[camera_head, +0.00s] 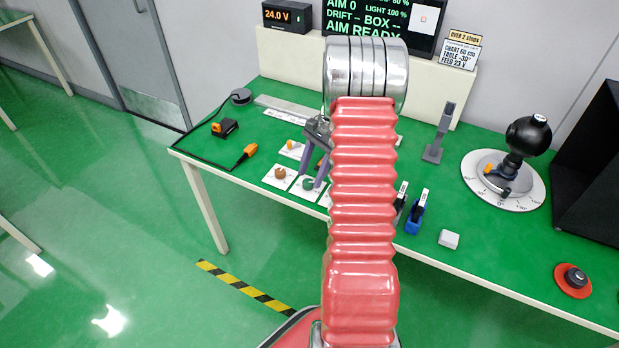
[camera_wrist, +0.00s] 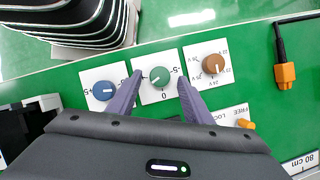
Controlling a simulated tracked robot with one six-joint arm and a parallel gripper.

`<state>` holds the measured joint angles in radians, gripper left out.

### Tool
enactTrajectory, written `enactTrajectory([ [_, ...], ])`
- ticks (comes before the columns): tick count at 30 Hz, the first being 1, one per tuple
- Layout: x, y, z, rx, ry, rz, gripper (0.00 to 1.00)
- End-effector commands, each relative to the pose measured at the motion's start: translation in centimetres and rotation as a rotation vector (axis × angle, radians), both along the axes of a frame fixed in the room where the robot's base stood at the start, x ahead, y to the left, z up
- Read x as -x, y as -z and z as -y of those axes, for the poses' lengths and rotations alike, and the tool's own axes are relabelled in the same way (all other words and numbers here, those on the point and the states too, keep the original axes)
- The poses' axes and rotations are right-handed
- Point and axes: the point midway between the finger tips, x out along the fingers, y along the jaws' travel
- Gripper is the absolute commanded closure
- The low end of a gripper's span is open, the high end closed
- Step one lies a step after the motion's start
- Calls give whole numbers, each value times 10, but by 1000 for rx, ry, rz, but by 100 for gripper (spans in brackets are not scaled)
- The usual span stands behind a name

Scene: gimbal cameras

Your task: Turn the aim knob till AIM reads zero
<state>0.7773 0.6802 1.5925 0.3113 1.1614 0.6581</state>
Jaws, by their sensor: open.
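The green knob (camera_wrist: 160,77) sits on a white card with marks including 0 and -5. Its white pointer line leans toward the lower left in the wrist view. My gripper (camera_wrist: 158,82) is open, one purple finger on each side of this knob, with gaps visible. In the head view the green knob (camera_head: 308,184) shows by the fingers of my gripper (camera_head: 315,166). The screen (camera_head: 366,22) reads AIM 0 and AIM READY, with dashes after DRIFT and BOX. A blue knob (camera_wrist: 103,91) stands left and a brown knob (camera_wrist: 213,64) right.
An orange lock switch (camera_wrist: 244,123) is near the brown knob. A black camera (camera_head: 528,135) stands on a round dial at the right.

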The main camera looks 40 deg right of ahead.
Motion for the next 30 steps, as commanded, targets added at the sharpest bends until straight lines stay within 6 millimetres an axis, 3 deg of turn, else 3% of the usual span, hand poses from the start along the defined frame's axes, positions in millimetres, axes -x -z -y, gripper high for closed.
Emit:
enactTrajectory([
  [6,0,17,-7,0,0,0,54],
  [15,0,19,-8,0,0,0,54],
  [30,0,18,-7,0,0,1,89],
])
